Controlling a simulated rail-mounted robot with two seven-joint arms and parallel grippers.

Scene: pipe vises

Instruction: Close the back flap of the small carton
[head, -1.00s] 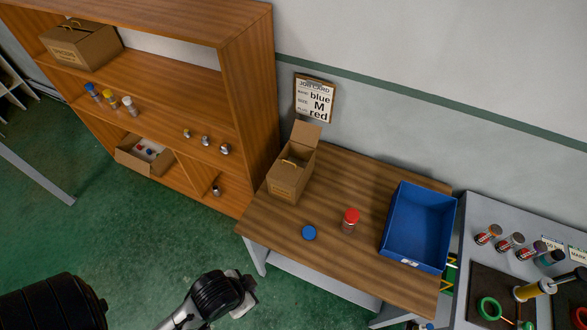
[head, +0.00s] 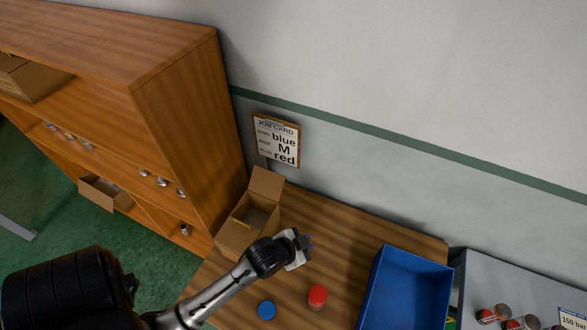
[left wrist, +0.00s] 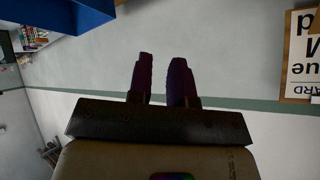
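The small brown carton (head: 234,238) stands at the left end of the wooden table. Its back flap (head: 265,186) stands up on the wall side, and the open top shows part of the inside. My left gripper (head: 309,243) is right of the carton, above the table, apart from the flap. My right gripper is not in view.
A job card (head: 277,140) hangs on the wall behind the carton. A wooden shelf (head: 180,120) stands close on the left. A red-capped jar (head: 317,296), a blue disc (head: 267,311) and a blue bin (head: 405,290) are on the table. Bare tabletop (head: 345,240) lies behind the gripper.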

